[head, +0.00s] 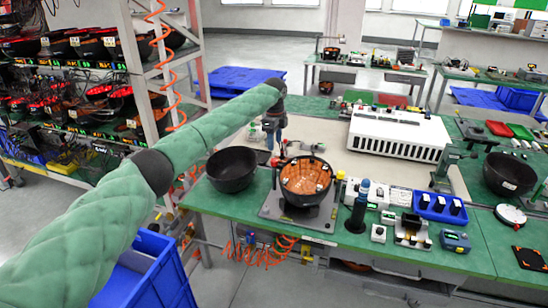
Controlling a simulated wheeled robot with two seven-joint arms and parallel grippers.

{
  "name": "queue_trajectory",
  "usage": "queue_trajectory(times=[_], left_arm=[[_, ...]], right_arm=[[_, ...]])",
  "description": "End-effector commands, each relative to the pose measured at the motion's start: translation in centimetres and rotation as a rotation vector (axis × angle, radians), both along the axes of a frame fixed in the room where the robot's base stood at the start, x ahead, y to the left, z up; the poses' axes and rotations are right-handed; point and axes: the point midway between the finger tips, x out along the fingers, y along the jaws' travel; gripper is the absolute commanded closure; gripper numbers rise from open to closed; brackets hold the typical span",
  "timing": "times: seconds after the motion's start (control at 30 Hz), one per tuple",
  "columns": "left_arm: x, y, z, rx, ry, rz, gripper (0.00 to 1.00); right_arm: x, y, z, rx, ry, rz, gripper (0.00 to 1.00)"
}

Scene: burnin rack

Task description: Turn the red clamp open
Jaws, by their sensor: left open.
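A round black housing with a copper-coloured inside (306,178) sits on a grey plate fixture (270,206) at the front of the green bench. A small red part, apparently the red clamp (277,161), shows at the housing's upper left edge. It is too small to tell its turn position. My left arm reaches in from the left, and my left gripper (273,146) points down just above and beside the red part. The gripper is open, and I cannot tell whether it touches the clamp. My right gripper is not in view.
A black bowl (232,169) stands left of the fixture, close to my left gripper. A dark blue upright tool (358,207) and a blue tray (439,207) stand to the right. A white slotted unit (398,134) lies behind. A loaded rack (133,70) stands at left.

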Motion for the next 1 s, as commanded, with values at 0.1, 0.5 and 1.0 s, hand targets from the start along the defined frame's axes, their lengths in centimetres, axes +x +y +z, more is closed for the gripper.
queue_trajectory(times=[0.1, 0.5, 1.0], left_arm=[[-0.3, 0.2, 0.0, 0.012, 0.014, -0.061, 0.52], [-0.2, 0.2, -2.9, 0.012, 0.013, -0.084, 0.52], [-0.2, 0.2, -7.7, 0.01, 0.011, -0.083, 0.52]], right_arm=[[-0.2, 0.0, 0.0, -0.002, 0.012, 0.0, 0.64], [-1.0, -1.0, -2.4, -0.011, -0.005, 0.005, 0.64], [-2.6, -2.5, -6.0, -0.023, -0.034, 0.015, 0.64]])
